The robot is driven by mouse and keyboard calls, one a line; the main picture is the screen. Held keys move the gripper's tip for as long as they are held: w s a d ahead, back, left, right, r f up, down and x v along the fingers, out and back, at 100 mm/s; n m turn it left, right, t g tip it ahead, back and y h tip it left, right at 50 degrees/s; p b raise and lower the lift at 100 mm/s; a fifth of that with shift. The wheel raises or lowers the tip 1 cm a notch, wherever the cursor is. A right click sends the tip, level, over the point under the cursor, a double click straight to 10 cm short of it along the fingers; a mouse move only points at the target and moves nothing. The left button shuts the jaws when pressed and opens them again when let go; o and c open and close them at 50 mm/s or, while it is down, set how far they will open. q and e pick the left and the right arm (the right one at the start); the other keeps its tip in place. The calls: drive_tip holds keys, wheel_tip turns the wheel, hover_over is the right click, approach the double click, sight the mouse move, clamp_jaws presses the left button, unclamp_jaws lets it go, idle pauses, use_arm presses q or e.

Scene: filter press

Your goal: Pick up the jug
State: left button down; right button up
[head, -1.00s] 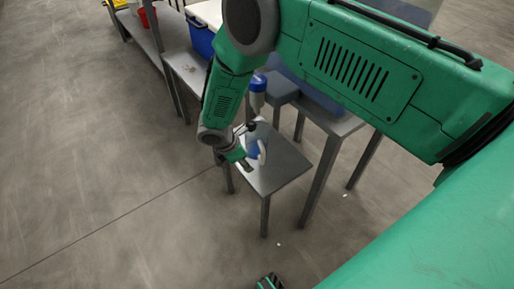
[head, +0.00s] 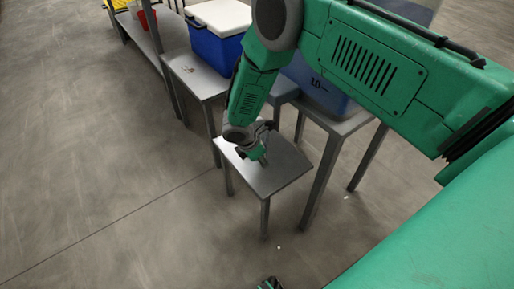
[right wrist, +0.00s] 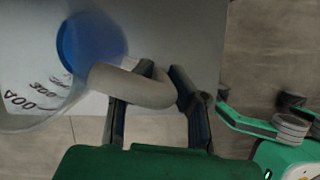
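The jug (right wrist: 45,100) is translucent with dark volume marks and a round blue area, seen from close above in the right wrist view. Its pale curved handle (right wrist: 140,86) reaches in between the two fingers of my right gripper (right wrist: 155,100). The fingers stand apart, one to each side of the handle's outer part; I cannot tell whether either touches it. In the head view my right gripper (head: 262,156) points down over the small grey table (head: 287,172), and my arm and gripper hide the jug there.
A blue cooler with a white lid (head: 218,38) stands on a bench behind, left of my arm. A blue container (head: 318,92) stands on a taller table behind the small one. A red bucket (head: 148,18) is at the far left. The floor at left is clear.

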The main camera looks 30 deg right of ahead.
drive_tip(key=shift+r, duration=0.1)
clamp_jaws()
drive_tip(key=shift+r+p, duration=0.8)
drive_tip(key=shift+r, duration=0.95)
drive_tip(key=a+p, duration=0.1)
drive_tip(key=a, duration=1.7)
drive_tip(key=shift+w, duration=0.45)
